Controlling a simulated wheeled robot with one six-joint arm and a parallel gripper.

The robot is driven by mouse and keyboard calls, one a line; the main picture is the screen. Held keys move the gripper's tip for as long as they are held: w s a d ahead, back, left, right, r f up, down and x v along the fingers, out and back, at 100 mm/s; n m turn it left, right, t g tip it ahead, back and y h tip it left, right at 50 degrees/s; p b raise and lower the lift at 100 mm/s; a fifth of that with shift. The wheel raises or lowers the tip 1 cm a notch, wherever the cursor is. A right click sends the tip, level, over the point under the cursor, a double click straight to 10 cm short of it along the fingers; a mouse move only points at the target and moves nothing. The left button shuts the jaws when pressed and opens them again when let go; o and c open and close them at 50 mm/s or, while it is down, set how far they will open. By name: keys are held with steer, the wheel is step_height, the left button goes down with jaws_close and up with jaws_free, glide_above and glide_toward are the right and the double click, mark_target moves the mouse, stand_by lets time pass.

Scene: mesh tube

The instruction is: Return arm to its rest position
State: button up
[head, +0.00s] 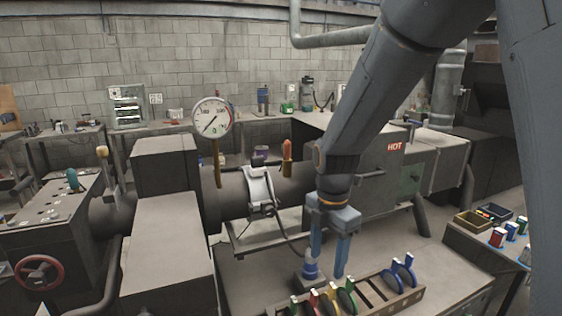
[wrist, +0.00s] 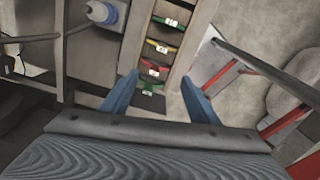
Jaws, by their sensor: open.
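My gripper (head: 327,268) points down over the bench at the lower centre of the head view, with its two blue fingers apart and nothing visible between them. In the wrist view the open fingers of my gripper (wrist: 159,76) frame part of a slotted rack (wrist: 132,62) with green, yellow and red tags. In the head view the rack (head: 372,291) holds several coloured-handled items and lies just below and right of the fingers. A blue-and-white item (head: 310,271) stands close beside the left finger; it also shows in the wrist view (wrist: 103,13). My arm reaches down from the upper right.
A pipe with a dial gauge (head: 212,116) and an orange-handled valve (head: 287,150) runs behind the gripper. A box marked HOT (head: 385,168) stands behind and right. A red handwheel (head: 39,272) is at far left. Small bins (head: 472,221) sit at right.

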steer(key=s+d+f+m+b, duration=0.4)
steer(key=f+m, duration=0.1)
steer(key=m, duration=0.7)
steer(key=s+d+f+m+t+b, duration=0.1)
steer(key=s+d+f+m+b, duration=0.3)
steer(key=m, duration=0.8)
step_height(320, 180, down, 2)
steer(key=shift+s+d+f+m+b, duration=0.1)
steer(key=shift+s+d+m+b, duration=0.3)
steer(key=shift+s, duration=0.35)
steer(key=shift+a, duration=0.1)
